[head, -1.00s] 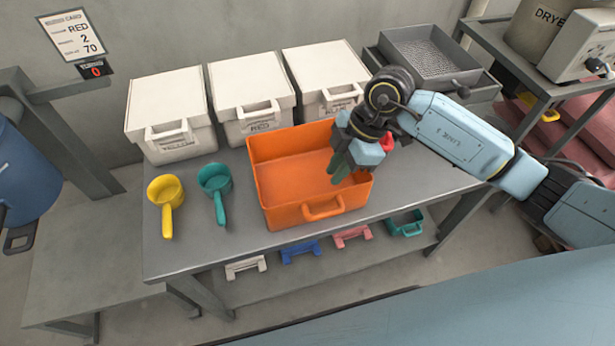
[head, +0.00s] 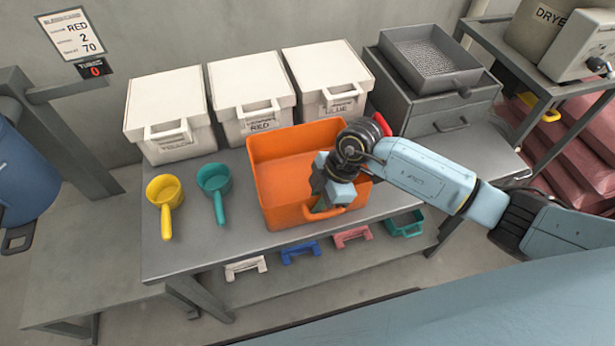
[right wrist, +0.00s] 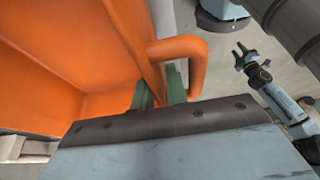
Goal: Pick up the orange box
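The orange box (head: 280,160) sits on the table, open at the top, with a handle on its front wall; the handle also shows in the right wrist view (right wrist: 190,48). My right gripper (head: 325,208) is down at the front wall beside the handle. In the right wrist view its green fingers (right wrist: 160,92) straddle the wall, one inside the box and one between wall and handle. I cannot tell whether they are clamped. My left gripper (right wrist: 241,56) shows only in the right wrist view, away from the box, its fingers apart and empty.
Yellow (head: 164,192) and teal (head: 213,180) scoops lie left of the box. Several white lidded bins (head: 250,85) stand behind it. A grey drawer unit with a mesh tray (head: 430,65) stands at the back right. Coloured handled pieces (head: 300,252) show below the table's front edge.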

